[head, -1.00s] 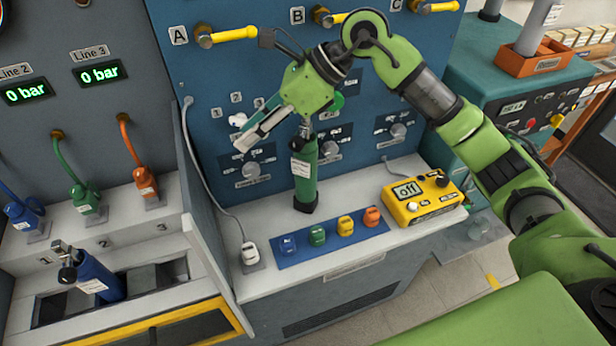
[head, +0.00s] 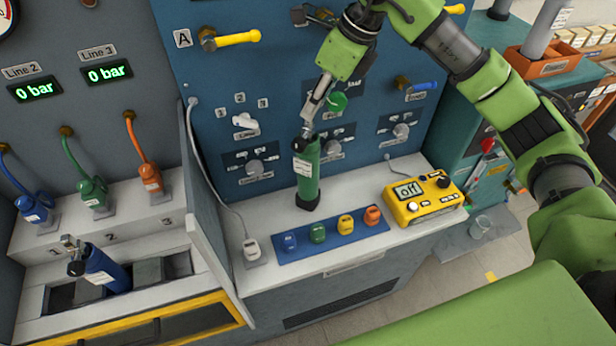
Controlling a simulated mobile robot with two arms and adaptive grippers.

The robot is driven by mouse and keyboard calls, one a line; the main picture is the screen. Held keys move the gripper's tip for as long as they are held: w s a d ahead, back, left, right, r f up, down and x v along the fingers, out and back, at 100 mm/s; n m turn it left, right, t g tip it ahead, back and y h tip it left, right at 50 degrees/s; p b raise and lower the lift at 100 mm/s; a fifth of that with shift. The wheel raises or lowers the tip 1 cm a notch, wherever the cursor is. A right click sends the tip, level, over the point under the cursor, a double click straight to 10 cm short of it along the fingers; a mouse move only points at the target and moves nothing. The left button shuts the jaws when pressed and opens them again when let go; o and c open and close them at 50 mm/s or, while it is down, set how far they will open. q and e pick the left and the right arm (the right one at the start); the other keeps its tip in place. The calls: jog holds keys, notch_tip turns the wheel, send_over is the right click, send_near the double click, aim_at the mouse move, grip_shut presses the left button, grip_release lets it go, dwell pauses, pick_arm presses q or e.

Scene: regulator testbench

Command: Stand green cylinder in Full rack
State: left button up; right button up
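The green cylinder (head: 307,182) stands upright on the grey bench in front of the blue panel, its dark valve on top. My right gripper (head: 312,117) comes down from above, with its fingers just over or at the valve. The fingers show nearly edge-on, so I cannot tell whether they are apart or touch the valve. My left gripper is not in view. No rack with a readable "Full" label shows. A blue cylinder (head: 105,268) leans in a recessed trough (head: 38,300) at the lower left.
A blue strip (head: 335,233) with several coloured caps lies in front of the green cylinder. A yellow meter (head: 423,199) reading "off" sits to the right. Yellow handle A (head: 238,38) and several knobs stick out of the panel. A divider (head: 208,190) separates bench and trough.

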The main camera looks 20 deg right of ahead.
aim_at(308, 125)
jog(key=p+x, duration=0.2)
jog(key=x, duration=0.1)
jog(key=p+x, duration=0.1)
jog(key=x, duration=0.1)
jog(key=shift+s+f, duration=0.2)
jog(key=shift+s, duration=0.1)
jog(key=shift+f, duration=0.2)
grip_shut()
jog(key=shift+w+r, duration=0.15)
jog(key=shift+w, duration=0.05)
